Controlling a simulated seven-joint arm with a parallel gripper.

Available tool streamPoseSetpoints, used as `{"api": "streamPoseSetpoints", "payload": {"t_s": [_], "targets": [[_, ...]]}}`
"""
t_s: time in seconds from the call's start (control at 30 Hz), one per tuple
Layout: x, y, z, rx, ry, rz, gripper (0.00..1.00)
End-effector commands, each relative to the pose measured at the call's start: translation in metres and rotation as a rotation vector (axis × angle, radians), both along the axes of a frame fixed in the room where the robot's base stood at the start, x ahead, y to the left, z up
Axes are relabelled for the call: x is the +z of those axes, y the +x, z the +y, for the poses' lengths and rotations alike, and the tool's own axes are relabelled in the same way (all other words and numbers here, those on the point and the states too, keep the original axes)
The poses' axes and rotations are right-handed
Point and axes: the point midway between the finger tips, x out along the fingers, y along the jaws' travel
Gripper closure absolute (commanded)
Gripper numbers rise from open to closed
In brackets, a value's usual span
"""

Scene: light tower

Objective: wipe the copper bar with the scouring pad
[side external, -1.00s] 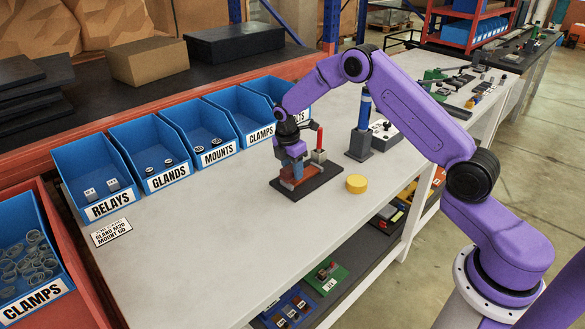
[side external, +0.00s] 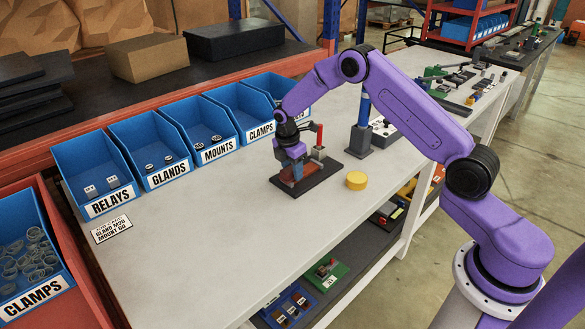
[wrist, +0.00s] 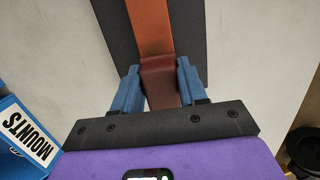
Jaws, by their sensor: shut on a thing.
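The copper bar (wrist: 150,25) is a flat orange strip on a dark base plate (wrist: 192,30) in the wrist view. The base plate also shows on the bench in the side view (side external: 318,182). The scouring pad (wrist: 162,82) is a dark red block between the two blue fingers of my gripper (wrist: 158,88). My gripper is shut on the pad and holds it at the near end of the visible bar. In the side view my gripper (side external: 290,165) is low over the base plate, and its fingers hide part of the bar. I cannot tell whether pad and bar touch.
A red upright handle (side external: 319,135) on a grey block stands at the back of the base plate. A yellow round piece (side external: 356,180) lies to the right, near a blue-topped post (side external: 363,120). Blue bins (side external: 195,140) line the back.

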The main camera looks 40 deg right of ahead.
Motion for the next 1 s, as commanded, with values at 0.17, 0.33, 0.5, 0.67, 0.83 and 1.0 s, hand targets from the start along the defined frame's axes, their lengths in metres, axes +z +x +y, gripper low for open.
{"api": "streamPoseSetpoints", "payload": {"t_s": [0.17, 0.33, 0.5, 0.67, 0.83, 1.0], "targets": [[0.0, 0.0, -0.005, -0.002, 0.0, 0.0, 1.0], [0.001, 0.0, -0.017, -0.002, 0.0, 0.0, 1.0], [0.001, 0.0, -0.03, -0.002, 0.0, 0.0, 1.0], [0.002, 0.0, -0.039, -0.001, 0.0, 0.0, 1.0], [-0.001, 0.0, -0.04, 0.0, 0.0, 0.001, 1.0], [-0.001, 0.0, -0.035, 0.001, 0.0, 0.0, 1.0]]}}
